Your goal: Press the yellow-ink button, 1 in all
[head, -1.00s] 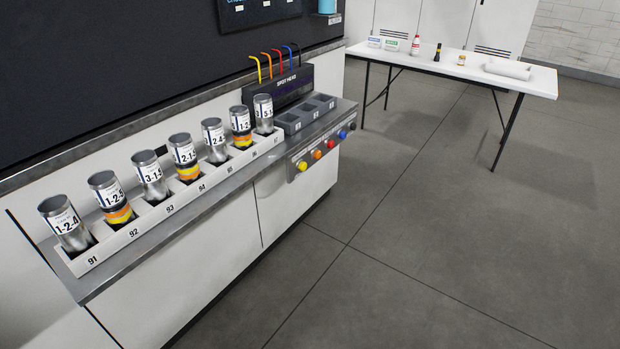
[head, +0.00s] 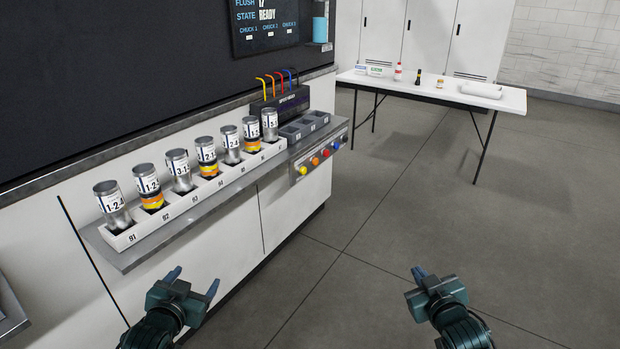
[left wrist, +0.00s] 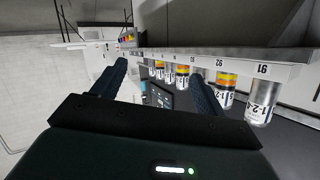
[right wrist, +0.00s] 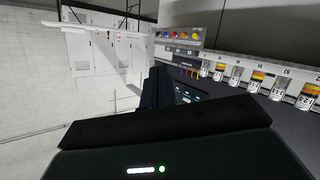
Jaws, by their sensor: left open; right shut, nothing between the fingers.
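The yellow-ink button (head: 303,170) is the nearest of a row of coloured buttons on the front of the steel ledge. It also shows in the right wrist view (right wrist: 196,36), at the end of the row. My left gripper (head: 193,281) is open and empty, low in front of the cabinet and well short of the button. My right gripper (head: 418,273) is shut and empty, over the floor to the right, far from the button. Neither touches anything.
Several labelled cans stand tilted in a white rack (head: 120,241) along the ledge. A spot-head unit (head: 283,102) with coloured tubes and grey slots (head: 318,117) sit beyond. A white table (head: 400,85) stands farther back. The floor between is clear.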

